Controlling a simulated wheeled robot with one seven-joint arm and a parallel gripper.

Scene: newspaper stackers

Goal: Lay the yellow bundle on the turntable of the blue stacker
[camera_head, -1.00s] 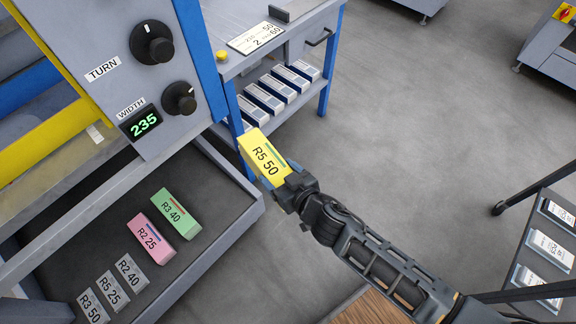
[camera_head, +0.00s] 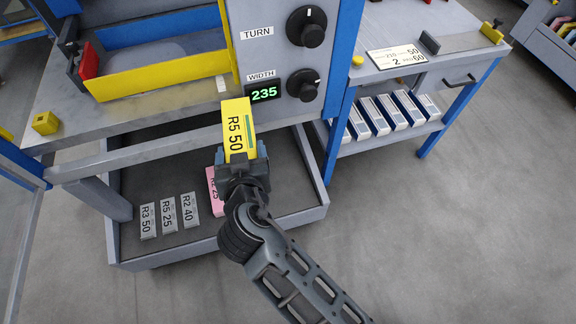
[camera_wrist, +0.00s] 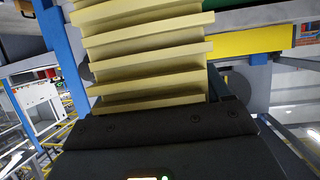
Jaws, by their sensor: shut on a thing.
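My gripper (camera_head: 241,160) is shut on the yellow bundle (camera_head: 237,132), labelled "R5 50", and holds it up in front of the blue stacker. In the wrist view the bundle (camera_wrist: 145,50) shows as stacked yellow layers above the gripper's dark body. The blue stacker has a blue-edged control panel (camera_head: 284,85) with TURN and WIDTH knobs and a display reading 235. Left of the panel is a bay with a yellow front wall (camera_head: 163,84) and a blue-grey floor (camera_head: 150,52).
A metal rail (camera_head: 140,165) crosses above the tray. A blue-legged side table (camera_head: 425,80) stands right, with several bundles (camera_head: 390,115) on its shelf.

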